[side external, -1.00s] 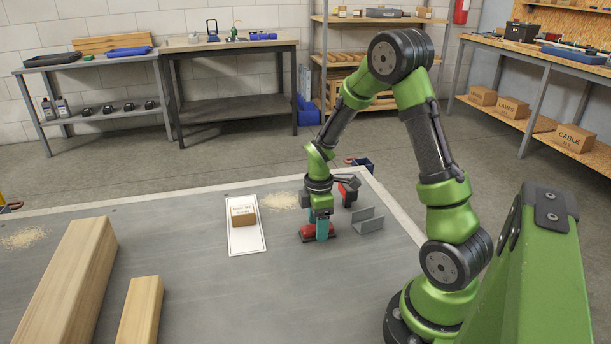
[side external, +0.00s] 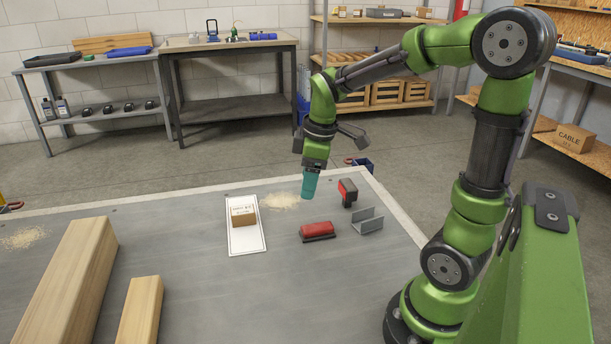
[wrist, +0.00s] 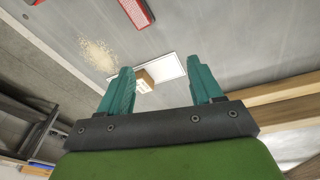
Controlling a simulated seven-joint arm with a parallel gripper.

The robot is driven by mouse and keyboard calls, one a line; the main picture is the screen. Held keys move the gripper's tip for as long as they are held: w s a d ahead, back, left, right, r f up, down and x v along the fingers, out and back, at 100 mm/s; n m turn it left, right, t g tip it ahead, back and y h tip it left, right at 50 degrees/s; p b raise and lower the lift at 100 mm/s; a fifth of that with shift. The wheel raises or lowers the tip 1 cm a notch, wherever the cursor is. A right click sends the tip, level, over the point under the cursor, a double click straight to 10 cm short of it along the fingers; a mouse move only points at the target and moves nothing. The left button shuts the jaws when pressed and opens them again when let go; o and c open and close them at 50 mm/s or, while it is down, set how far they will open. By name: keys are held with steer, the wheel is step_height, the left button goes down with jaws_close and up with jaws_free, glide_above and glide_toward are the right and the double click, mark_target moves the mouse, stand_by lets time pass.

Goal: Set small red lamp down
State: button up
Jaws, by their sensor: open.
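The small red lamp (side external: 317,230), a red block shape with a dark base, lies flat on the grey table to the right of the white sheet. It also shows at the top edge of the wrist view (wrist: 137,12), partly cut off. My gripper (side external: 309,185) is raised above the table, up and back from the lamp and clear of it. In the wrist view its teal fingers (wrist: 161,78) are spread with nothing held between them.
A small cardboard box (side external: 243,215) sits on a white sheet (side external: 246,240). A second red-and-black piece (side external: 347,192) and a grey metal channel (side external: 367,220) stand to the right. Wooden beams (side external: 70,275) lie at front left. The table's front middle is clear.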

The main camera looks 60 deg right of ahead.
steer(key=s+a+r+m+t+y, duration=0.1)
steer(key=s+a+r+m+t, duration=0.1)
steer(key=a, duration=0.4)
steer(key=s+a+r+m+t+y, duration=0.1)
steer(key=s+a+r+m+t, duration=0.2)
steer(key=s+a+r+m, duration=0.1)
steer(key=s+a+m, duration=0.1)
steer(key=a+m, duration=0.1)
steer(key=m, duration=0.1)
steer(key=shift+s+a+r, duration=0.15)
steer(key=shift+s+a, duration=0.15)
steer(key=shift+s, duration=0.05)
